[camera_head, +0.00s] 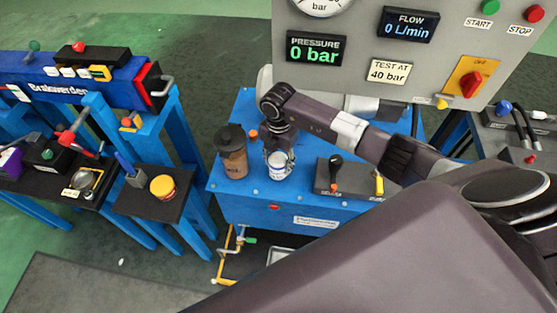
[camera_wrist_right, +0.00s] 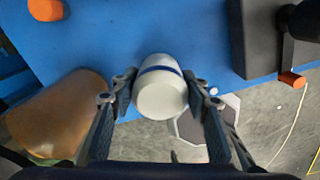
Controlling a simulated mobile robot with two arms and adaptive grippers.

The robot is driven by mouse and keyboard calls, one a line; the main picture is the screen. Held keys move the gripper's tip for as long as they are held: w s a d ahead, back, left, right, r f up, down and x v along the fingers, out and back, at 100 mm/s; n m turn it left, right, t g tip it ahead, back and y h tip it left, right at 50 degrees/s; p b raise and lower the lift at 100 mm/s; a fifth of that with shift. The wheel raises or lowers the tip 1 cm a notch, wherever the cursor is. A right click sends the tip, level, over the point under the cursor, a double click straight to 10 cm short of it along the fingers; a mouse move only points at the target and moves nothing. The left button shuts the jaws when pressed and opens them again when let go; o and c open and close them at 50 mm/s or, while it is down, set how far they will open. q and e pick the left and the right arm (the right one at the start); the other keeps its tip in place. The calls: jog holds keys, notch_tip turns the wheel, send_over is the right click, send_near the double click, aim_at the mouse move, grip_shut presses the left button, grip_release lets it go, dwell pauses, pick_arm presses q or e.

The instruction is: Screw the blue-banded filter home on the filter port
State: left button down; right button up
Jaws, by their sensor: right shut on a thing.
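The blue-banded filter (camera_head: 279,165) is a white canister with a dark blue band, near the front edge of the blue bench top. My right gripper (camera_head: 278,155) comes down over it from above and is shut on it. In the right wrist view the filter (camera_wrist_right: 160,88) sits between both fingers of the gripper (camera_wrist_right: 163,95), with the blue band on its far side. The filter port is not seen; the filter and gripper may hide it. My left gripper is not in view.
A brown, dark-topped cylinder (camera_head: 232,152) stands close left of the filter. A dark valve block with a black lever (camera_head: 335,170) stands to the right. An orange cap (camera_head: 253,134) lies behind. The control panel (camera_head: 350,60) rises at the back, its pressure display reading 0 bar.

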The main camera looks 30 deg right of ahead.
jog(key=shift+r, duration=0.1)
jog(key=shift+r+m+p, duration=0.15)
jog(key=shift+m+p, duration=0.75)
jog(key=shift+m, duration=0.3)
jog(key=shift+m+p, duration=0.5)
jog(key=shift+m, duration=0.6)
jog(key=shift+f+m, duration=0.2)
jog(key=shift+m, duration=0.1)
jog(key=shift+r+m+p, duration=0.2)
jog(key=shift+m+p, duration=0.7)
jog(key=shift+m, duration=0.2)
jog(key=shift+s+m+p, duration=0.1)
jog(key=shift+m+p, duration=0.45)
jog(key=shift+m, duration=0.55)
jog(key=shift+f+m, duration=0.25)
jog(key=shift+m, duration=0.05)
jog(key=shift+r, duration=0.1)
